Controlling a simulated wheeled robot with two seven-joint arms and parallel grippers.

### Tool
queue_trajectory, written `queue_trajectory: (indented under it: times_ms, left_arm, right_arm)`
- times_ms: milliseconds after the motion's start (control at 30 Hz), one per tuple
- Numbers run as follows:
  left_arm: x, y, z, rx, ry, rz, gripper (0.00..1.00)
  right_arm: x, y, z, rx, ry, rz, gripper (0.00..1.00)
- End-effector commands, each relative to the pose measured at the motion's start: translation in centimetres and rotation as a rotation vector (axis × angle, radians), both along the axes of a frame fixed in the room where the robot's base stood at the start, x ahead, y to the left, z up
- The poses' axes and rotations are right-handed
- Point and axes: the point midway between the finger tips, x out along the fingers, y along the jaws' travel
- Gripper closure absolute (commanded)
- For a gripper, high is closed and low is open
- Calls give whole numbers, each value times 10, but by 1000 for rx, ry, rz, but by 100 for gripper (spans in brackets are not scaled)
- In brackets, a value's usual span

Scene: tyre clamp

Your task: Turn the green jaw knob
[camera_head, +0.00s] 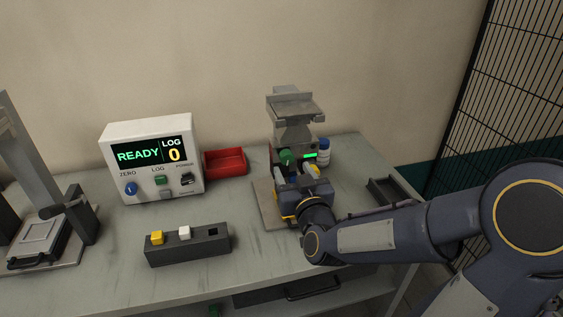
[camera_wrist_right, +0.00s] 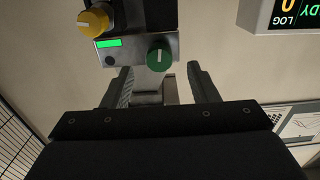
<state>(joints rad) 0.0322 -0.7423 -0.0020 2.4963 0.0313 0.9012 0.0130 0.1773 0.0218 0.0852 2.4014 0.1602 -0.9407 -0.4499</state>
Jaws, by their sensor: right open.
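The green knob (camera_head: 287,157) is on the front of the grey tyre clamp (camera_head: 294,130). In the right wrist view the green knob (camera_wrist_right: 159,60) is round with a white pointer mark. My right gripper (camera_head: 296,171) is in front of the clamp. In its wrist view the two fingers (camera_wrist_right: 162,72) are open and spread, with the knob showing between and just past the tips. I see no finger touching it. A yellow knob (camera_wrist_right: 93,22) and a lit green display (camera_wrist_right: 108,43) sit beside it on the clamp. My left gripper is not in view.
A white control box (camera_head: 150,150) reads READY and LOG 0. A red tray (camera_head: 225,163) stands beside it. A dark block (camera_head: 188,246) with yellow and white pieces lies in front. A blue-and-white bottle (camera_head: 322,153) stands right of the clamp, and a dark tray (camera_head: 385,190) farther right.

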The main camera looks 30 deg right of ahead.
Motion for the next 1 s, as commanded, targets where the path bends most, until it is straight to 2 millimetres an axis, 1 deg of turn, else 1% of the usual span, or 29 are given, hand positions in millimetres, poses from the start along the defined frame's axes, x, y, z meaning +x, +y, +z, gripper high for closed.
queue_trajectory:
  times_ms: [33, 100, 200, 300, 433, 633, 667, 900, 1000]
  left_arm:
    - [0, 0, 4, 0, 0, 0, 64]
    - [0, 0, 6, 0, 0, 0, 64]
    - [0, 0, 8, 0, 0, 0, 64]
    - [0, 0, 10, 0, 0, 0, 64]
    - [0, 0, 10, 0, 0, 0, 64]
    - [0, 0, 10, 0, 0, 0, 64]
    - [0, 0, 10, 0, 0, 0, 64]
    - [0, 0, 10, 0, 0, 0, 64]
    - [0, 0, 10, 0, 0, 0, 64]
  right_arm:
    - [10, -2, 1, 1, 3, -1, 46]
    - [20, -5, 1, 2, 3, -2, 46]
    - [33, -8, 1, 2, 1, -1, 46]
    - [42, -10, 1, 2, 1, 0, 46]
    - [47, -11, 0, 2, 1, 0, 46]
    - [47, -12, 0, 2, 1, 1, 46]
    - [47, -12, 0, 2, 1, 1, 48]
    - [47, -11, 0, 2, 1, 1, 79]
    - [47, -11, 0, 2, 1, 1, 91]
